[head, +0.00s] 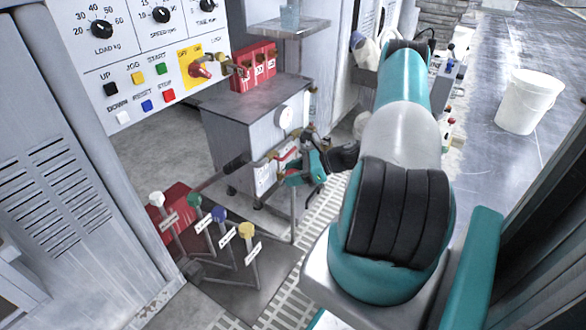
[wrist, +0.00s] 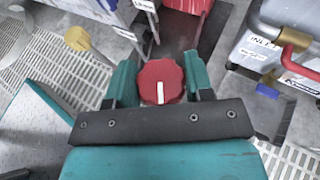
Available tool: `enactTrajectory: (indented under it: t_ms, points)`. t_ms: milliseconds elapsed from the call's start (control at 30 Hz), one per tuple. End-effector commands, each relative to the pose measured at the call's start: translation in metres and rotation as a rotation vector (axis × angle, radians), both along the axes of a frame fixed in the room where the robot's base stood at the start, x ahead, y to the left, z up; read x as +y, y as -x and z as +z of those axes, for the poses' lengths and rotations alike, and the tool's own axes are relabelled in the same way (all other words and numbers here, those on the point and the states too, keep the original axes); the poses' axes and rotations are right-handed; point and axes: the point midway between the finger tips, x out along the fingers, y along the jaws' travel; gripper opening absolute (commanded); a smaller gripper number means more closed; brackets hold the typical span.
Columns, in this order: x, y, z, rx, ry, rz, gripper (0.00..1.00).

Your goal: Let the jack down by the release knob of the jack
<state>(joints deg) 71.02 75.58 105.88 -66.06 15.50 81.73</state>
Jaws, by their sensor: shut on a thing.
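A round red knob (wrist: 160,82) with a white pointer line fills the space between my gripper's two teal fingers in the wrist view. My gripper (wrist: 160,78) is shut on this knob, one finger on each side. The white line points down in that picture, toward the gripper's dark crossbar. A red body (wrist: 186,5) shows just beyond the knob at the top edge. In the head view my gripper (head: 303,172) is low beside the grey cabinet, and the knob cannot be made out there. A red housing (head: 172,207) sits on the floor at the left, behind several levers.
Levers with white, green, blue and yellow knobs (head: 246,231) stand on a dark plate at lower left. The grey cabinet (head: 250,125) is close behind my gripper. A red-handled valve (wrist: 297,65) is near at the right. A white bucket (head: 528,100) stands far right.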

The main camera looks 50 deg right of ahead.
Motion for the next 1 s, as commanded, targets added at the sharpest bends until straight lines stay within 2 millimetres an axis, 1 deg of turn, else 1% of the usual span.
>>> enactTrajectory:
  t_ms: [200, 500, 700, 1000]
  points:
    - [-0.0007, -0.0003, -0.0001, -0.001, 0.002, 0.167, 0.24]
    - [-0.0003, 0.0001, -0.0004, 0.0, 0.0, 0.308, 0.24]
    - [0.0, 0.0002, -0.0004, 0.001, -0.001, 0.344, 0.24]
    - [0.0002, 0.0001, -0.0002, 0.0, -0.002, 0.35, 0.24]
